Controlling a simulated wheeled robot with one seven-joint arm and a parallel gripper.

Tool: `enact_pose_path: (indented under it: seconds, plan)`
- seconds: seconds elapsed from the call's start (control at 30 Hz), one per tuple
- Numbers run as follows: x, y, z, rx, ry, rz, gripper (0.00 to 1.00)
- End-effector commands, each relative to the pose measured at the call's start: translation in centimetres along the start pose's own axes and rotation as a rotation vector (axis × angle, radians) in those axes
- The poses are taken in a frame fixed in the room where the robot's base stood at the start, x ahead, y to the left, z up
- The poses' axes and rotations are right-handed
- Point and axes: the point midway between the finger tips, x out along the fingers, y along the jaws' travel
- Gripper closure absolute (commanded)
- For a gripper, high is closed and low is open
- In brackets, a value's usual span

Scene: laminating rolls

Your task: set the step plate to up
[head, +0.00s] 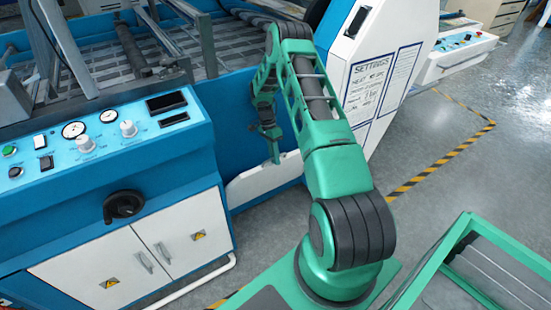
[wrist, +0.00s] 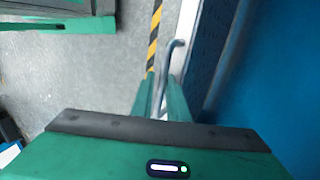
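The step plate appears to be the white panel (head: 262,184) low at the foot of the blue machine, between the white-doored cabinet and the settings panel. I cannot tell its exact tilt. My gripper (head: 274,160) points down at its upper edge, in front of the blue wall. In the wrist view my gripper (wrist: 161,98) has its two green fingers apart, with a thin grey-blue bent bar showing between and beyond them. I cannot tell whether the fingers touch anything. A pale strip (wrist: 186,28) beside the bar may be part of the plate.
The control panel (head: 95,138) with gauges and knobs sits above the cabinet (head: 185,235) and a black handwheel (head: 124,206). The settings panel (head: 380,85) stands right of the arm. A green-framed cart (head: 480,270) is at lower right. Grey floor (head: 430,180) between is clear.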

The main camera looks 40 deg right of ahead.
Motion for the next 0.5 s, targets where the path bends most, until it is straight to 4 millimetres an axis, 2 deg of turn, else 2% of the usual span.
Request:
enact_pose_path:
  seconds: [0.17, 0.37, 0.5]
  plan:
    - [-0.9, 0.0, 0.0, -0.004, 0.002, -0.009, 0.72]
    - [-4.5, 1.3, 0.0, -0.002, 0.003, -0.012, 0.72]
    - [-5.4, 2.6, 2.9, -0.004, 0.001, -0.005, 0.72]
